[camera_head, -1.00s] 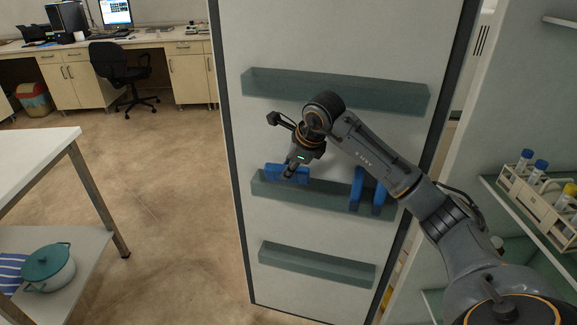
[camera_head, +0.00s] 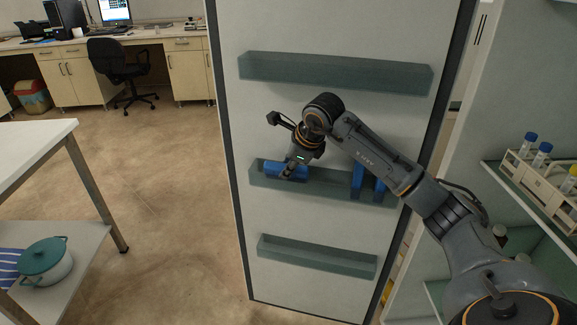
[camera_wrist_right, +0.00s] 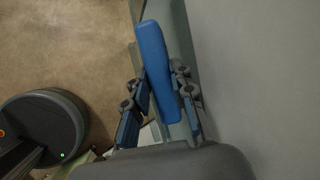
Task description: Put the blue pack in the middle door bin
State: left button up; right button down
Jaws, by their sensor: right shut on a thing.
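The blue pack (camera_head: 287,171) is at the left part of the middle door bin (camera_head: 330,188), lying lengthwise along it. It also shows in the right wrist view (camera_wrist_right: 158,72), between the fingers. My right gripper (camera_head: 289,174) is shut on the pack; in the right wrist view the fingers (camera_wrist_right: 158,95) press on both its sides. The pack looks to be at the bin's rim or inside it; how deep it sits I cannot tell. My left gripper is not in view.
Two upright blue packs (camera_head: 357,182) stand at the right part of the middle bin. An upper bin (camera_head: 335,75) and an empty lower bin (camera_head: 316,257) are on the same door. A shelf with a tube rack (camera_head: 540,175) is at right.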

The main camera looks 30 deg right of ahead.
jog(key=shift+s+a+f, duration=0.15)
jog(key=shift+s+f, duration=0.05)
jog(key=shift+f, duration=0.55)
jog(key=c, duration=1.1)
grip_release()
jog(key=shift+o, duration=0.2)
jog(key=shift+w+f, duration=0.2)
jog(key=shift+w, duration=0.15)
jog(key=shift+d+r, duration=0.2)
jog(key=shift+s, duration=0.1)
jog(key=shift+r, duration=0.25)
jog(key=v, duration=1.1)
jog(key=shift+r, duration=0.35)
jog(key=shift+s, duration=0.1)
